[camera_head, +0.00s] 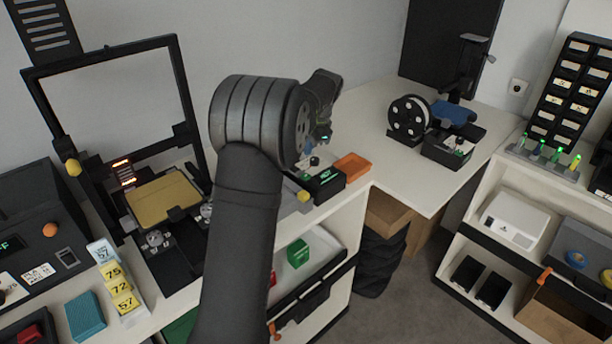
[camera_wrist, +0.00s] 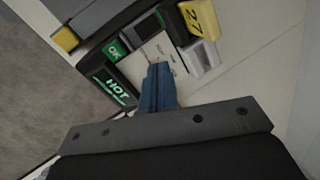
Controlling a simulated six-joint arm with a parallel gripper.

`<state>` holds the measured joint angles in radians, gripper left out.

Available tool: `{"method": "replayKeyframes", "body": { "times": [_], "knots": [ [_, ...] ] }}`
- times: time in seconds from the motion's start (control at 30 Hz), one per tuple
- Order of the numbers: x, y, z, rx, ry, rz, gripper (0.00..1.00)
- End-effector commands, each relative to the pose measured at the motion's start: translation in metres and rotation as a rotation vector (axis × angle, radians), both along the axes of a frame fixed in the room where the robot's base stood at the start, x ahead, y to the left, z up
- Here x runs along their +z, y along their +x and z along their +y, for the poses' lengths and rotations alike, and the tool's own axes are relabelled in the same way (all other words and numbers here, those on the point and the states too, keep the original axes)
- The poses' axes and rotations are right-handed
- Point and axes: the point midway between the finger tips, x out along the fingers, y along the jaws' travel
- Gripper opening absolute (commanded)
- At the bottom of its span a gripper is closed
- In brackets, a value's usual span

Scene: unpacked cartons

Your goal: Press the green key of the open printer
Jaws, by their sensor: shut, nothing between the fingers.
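The open printer (camera_head: 37,95) is a black upright frame with a yellow bed, at the left in the head view. A dark control box (camera_head: 332,188) with a green display sits to its right, under my gripper. In the wrist view, the box's display (camera_wrist: 115,88) reads HOT, and a green key (camera_wrist: 115,48) marked OK is just above it. My gripper (camera_wrist: 153,68) is shut and empty. Its blue fingertips appear over a pale panel, to the right of the green key in the picture. I cannot tell whether they touch anything. In the head view my wrist largely hides the fingers.
An orange tray (camera_head: 352,167) lies right of the control box. In the wrist view, a yellow tag block (camera_wrist: 200,18) marked 27 stands close to the fingers. Bench surface is free right of the tray.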

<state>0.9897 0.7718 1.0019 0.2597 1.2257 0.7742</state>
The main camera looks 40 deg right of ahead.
Motion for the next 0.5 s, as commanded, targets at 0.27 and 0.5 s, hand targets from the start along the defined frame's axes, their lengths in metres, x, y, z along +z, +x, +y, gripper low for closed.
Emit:
{"method": "replayKeyframes", "body": {
  "times": [0.27, 0.5],
  "knots": [
    [0.039, -0.018, 0.028, -0.438, 0.102, -0.343, 0.00],
    [0.057, -0.037, 0.038, -0.706, 0.168, -0.508, 0.00]
  ]
}}
